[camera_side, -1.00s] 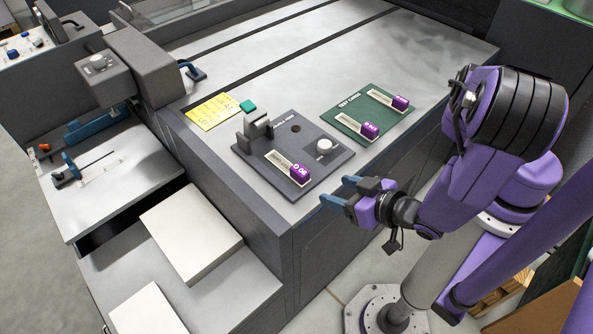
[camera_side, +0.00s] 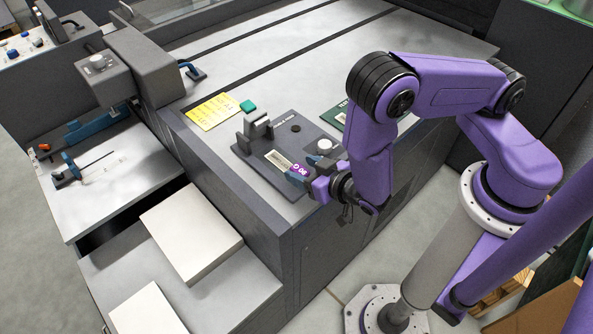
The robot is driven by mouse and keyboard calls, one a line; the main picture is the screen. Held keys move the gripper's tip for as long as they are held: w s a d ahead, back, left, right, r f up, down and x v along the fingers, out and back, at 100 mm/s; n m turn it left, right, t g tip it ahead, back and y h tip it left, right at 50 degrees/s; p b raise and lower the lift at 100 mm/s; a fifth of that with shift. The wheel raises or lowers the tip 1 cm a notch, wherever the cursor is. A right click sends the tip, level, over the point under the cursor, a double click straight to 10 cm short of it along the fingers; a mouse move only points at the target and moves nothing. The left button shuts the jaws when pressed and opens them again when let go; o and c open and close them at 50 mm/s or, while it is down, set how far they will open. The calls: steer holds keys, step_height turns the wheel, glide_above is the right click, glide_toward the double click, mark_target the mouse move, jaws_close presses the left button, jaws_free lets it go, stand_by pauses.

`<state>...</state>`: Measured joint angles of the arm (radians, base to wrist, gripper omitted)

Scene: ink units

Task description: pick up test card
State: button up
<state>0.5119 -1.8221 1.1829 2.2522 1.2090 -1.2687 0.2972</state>
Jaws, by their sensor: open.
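A test card (camera_side: 277,160) with a white strip and a purple end block marked "D 08" lies on the dark grey plate (camera_side: 250,172) near the table's front corner. My gripper (camera_side: 304,174) is open, its blue fingers right at the purple block. I cannot tell whether they touch it. A green test card tray (camera_side: 334,119) stands behind and to the right; my arm hides most of it and its cards.
The table surface beyond is clear.

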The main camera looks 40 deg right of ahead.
mark_target(295, 165)
steer(key=shift+d+f+x, duration=0.1)
steer(key=shift+f+x, duration=0.05)
steer(key=shift+x, duration=1.25)
steer(key=shift+d+f+x, duration=0.1)
steer(key=shift+f+x, duration=0.05)
steer(key=shift+x, duration=1.25)
steer(key=shift+s, duration=0.1)
steer(key=c, duration=1.1)
steer(key=shift+c, duration=0.2)
steer(key=shift+r, duration=0.2)
